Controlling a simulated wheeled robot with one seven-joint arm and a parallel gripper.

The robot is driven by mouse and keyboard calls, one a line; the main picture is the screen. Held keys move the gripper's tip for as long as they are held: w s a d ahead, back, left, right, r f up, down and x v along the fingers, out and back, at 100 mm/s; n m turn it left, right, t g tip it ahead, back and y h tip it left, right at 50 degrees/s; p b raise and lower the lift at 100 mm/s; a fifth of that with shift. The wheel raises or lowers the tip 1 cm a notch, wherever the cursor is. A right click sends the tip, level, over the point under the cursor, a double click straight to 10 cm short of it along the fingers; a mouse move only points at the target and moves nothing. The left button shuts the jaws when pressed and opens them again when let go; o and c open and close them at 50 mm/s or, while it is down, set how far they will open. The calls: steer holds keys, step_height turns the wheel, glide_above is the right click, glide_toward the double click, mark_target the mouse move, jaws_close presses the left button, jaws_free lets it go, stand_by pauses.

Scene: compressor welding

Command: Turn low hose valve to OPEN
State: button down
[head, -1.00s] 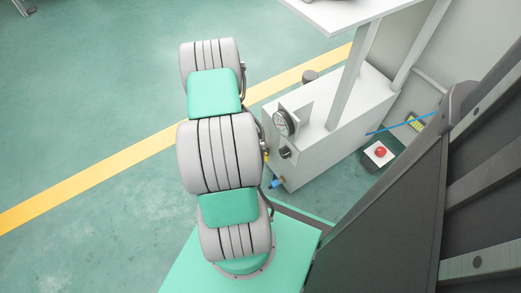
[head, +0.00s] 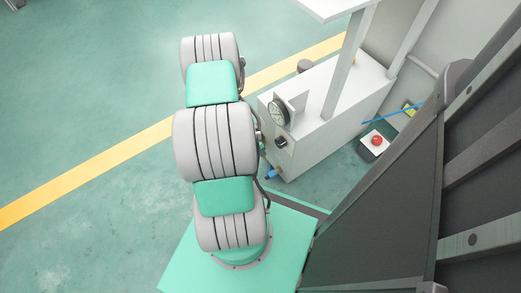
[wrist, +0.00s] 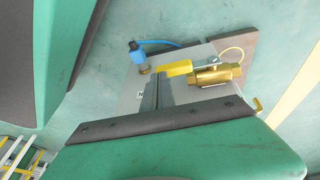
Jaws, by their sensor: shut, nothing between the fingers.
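The low hose valve (wrist: 215,75) is a brass body with a yellow lever (wrist: 178,68), seen in the upper middle of the wrist view. The lever lies roughly in line with the brass body, pointing left. My gripper (wrist: 158,88) shows as thin grey fingers, shut and empty. Its tips are close to the left end of the lever; I cannot tell whether they touch. A blue hose fitting (wrist: 137,53) is left of the lever. In the head view, my arm hides the valve and gripper; a blue fitting (head: 270,174) shows low on the compressor's end.
The grey compressor cabinet (head: 330,125) carries a round gauge (head: 279,113) and a black knob (head: 281,142). A box with a red button (head: 377,140) stands on its right. A yellow floor line (head: 100,170) crosses open green floor on the left.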

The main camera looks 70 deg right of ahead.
steer(key=shift+r, duration=0.15)
steer(key=s+a+r+p, duration=0.1)
steer(key=a+r+p, duration=0.1)
steer(key=r, duration=0.4)
steer(key=a+r+p, duration=0.2)
steer(key=r+p, duration=0.3)
steer(key=r, duration=0.1)
steer(key=shift+s+a+r, duration=0.2)
steer(key=shift+s+a, duration=0.15)
steer(key=shift+s, duration=0.05)
steer(key=shift+w+r, duration=0.1)
